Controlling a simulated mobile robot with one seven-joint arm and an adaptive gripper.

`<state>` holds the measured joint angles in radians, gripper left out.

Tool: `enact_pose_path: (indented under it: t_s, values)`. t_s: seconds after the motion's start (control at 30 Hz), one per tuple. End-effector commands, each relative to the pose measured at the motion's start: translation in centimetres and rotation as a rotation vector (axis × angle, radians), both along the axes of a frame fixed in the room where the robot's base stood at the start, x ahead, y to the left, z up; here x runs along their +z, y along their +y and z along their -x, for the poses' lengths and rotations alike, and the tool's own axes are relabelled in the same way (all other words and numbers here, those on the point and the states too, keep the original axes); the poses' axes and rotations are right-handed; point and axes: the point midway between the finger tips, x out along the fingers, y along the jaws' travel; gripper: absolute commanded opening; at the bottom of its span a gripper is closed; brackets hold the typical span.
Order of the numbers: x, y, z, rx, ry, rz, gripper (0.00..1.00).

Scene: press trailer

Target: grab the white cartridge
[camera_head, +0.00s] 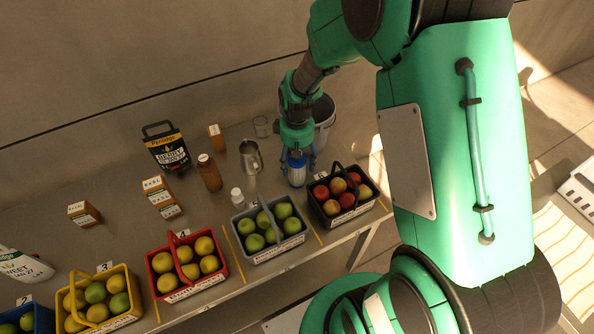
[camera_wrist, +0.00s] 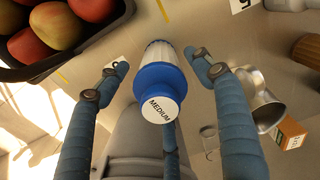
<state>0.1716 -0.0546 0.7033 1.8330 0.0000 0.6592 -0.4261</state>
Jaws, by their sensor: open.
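The white cartridge (camera_wrist: 160,52) has a blue collar and a round white end face reading "MEDIUM". In the wrist view it lies between the spread blue fingers of my gripper (camera_wrist: 156,66), with visible gaps to the left and right fingers. A third finger shows below it. In the head view my gripper (camera_head: 298,160) is over the cartridge (camera_head: 297,176), which stands on the table between the grey and black baskets, partly hidden by my fingers. My gripper is open and holds nothing.
The black basket of red fruit (camera_head: 362,205) is close on the right, the grey basket of green apples (camera_head: 238,248) to the left front. A metal pitcher (camera_head: 250,158) and a grey bucket (camera_head: 323,135) stand nearby. A small white bottle (camera_head: 238,199) stands left. A wall rises behind.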

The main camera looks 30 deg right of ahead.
Motion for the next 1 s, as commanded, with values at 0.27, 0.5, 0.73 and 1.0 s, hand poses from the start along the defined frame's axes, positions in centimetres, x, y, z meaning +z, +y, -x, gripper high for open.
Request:
enact_pose_path:
  t_s: [0.27,0.5,0.73,1.0]
  values:
    - [-0.1,0.0,0.0,0.0,0.0,0.0,0.67]
    - [-1.1,0.0,0.2,0.0,0.002,0.0,0.67]
    - [-3.7,0.1,0.4,0.0,0.003,0.0,0.67]
    - [-5.3,0.1,0.3,0.0,0.0,0.0,0.67]
